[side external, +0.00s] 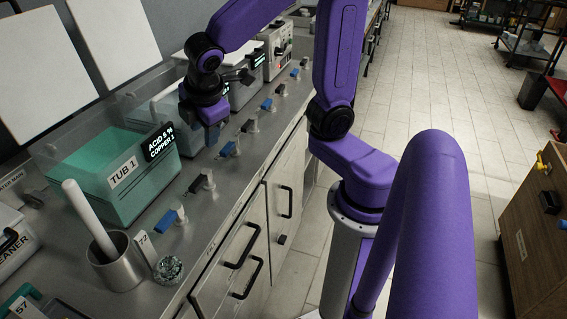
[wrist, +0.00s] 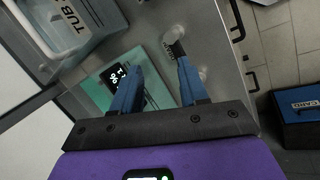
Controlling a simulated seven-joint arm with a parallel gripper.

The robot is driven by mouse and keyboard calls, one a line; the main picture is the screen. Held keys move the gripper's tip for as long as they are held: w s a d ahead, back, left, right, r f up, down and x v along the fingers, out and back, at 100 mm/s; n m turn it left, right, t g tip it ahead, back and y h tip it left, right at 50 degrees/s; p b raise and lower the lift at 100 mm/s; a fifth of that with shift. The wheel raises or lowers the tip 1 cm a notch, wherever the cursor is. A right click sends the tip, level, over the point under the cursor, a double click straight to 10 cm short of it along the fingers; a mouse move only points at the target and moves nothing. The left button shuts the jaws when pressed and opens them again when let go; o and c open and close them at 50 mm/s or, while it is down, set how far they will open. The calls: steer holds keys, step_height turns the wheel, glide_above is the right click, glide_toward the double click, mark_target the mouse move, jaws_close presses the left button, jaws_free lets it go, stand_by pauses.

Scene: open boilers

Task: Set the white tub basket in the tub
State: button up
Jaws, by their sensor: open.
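My gripper (side external: 210,135) points down over the metal counter, beside the right rear of the teal-filled tub marked TUB 1 (side external: 110,190). In the wrist view its two blue fingers (wrist: 157,75) are apart, with nothing held between them. A teal tub with a small black display (wrist: 112,78) shows behind and beside the left finger. Another clear tub, with a label starting TUB (wrist: 72,17), is at the upper left of the wrist view. I cannot pick out the white tub basket with certainty; my arm hides part of the area behind TUB 1.
A row of blue and grey handles (side external: 228,149) runs along the counter's front edge. A metal cup with a white rod (side external: 118,266) stands at the near left. White panels (side external: 110,35) lean at the wall. A tiled aisle (side external: 430,110) lies to the right.

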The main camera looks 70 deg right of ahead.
steer(key=s+a+f+g+y, duration=0.1)
steer(key=s, duration=0.8)
steer(key=s+a+f+g+y, duration=0.1)
steer(key=s+g+y, duration=0.1)
steer(key=s, duration=0.7)
steer(key=shift+s+f+m+g, duration=0.2)
steer(key=shift+f+m+g, duration=0.1)
steer(key=shift+f+m, duration=0.1)
